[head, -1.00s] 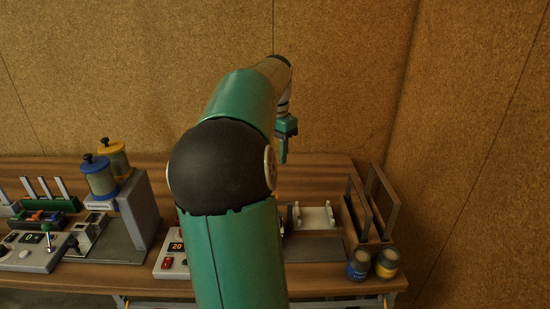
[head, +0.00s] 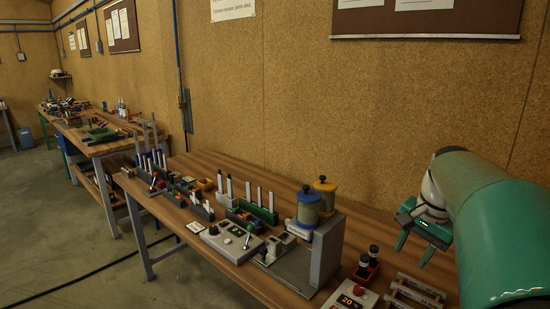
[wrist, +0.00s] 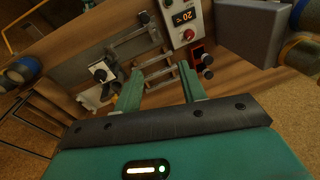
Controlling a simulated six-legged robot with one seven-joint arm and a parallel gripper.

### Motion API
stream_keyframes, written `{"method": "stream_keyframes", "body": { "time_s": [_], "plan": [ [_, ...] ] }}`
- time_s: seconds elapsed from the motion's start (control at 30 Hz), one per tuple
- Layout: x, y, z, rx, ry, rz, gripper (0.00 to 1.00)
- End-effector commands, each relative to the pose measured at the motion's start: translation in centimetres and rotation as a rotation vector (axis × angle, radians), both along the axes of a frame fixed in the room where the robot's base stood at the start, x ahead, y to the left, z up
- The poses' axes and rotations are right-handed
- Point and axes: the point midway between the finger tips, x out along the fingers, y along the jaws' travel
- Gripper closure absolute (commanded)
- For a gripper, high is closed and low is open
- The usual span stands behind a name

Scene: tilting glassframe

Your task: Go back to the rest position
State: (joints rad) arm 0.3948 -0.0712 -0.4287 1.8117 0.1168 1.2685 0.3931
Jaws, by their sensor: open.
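My gripper (head: 415,243) is at the right of the head view, above the right part of the workbench (head: 262,285). Its two green fingers are apart, with nothing between them. In the wrist view the open fingers (wrist: 160,88) point toward the bench. A rack with light crossbars (wrist: 162,76) shows beyond the fingers, apart from them. My green arm fills the right edge of the head view.
A grey block with blue (head: 308,208) and yellow (head: 325,194) canisters stands left of my gripper.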

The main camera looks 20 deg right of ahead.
Motion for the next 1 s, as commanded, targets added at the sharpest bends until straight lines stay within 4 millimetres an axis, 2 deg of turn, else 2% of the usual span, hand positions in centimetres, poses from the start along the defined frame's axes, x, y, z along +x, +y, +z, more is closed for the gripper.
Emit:
{"method": "stream_keyframes", "body": {
  "time_s": [0.03,0.23,0.4,0.5,0.6,0.7,1.0],
  "plan": [
    [0.6,3.3,0.1,-0.016,-0.029,0.101,0.59],
    [1.2,14.5,-0.7,-0.114,-0.118,0.484,0.59],
    [-0.6,23.1,-2.3,-0.232,-0.188,0.804,0.59],
    [-2.3,27.1,-3.6,-0.309,-0.222,0.972,0.59],
    [-3.6,29.6,-4.8,-0.371,-0.248,1.092,0.59],
    [-4.5,30.8,-5.5,-0.41,-0.26,1.16,0.59],
    [-4.7,31.2,-5.8,-0.422,-0.262,1.18,0.59]
  ]
}}
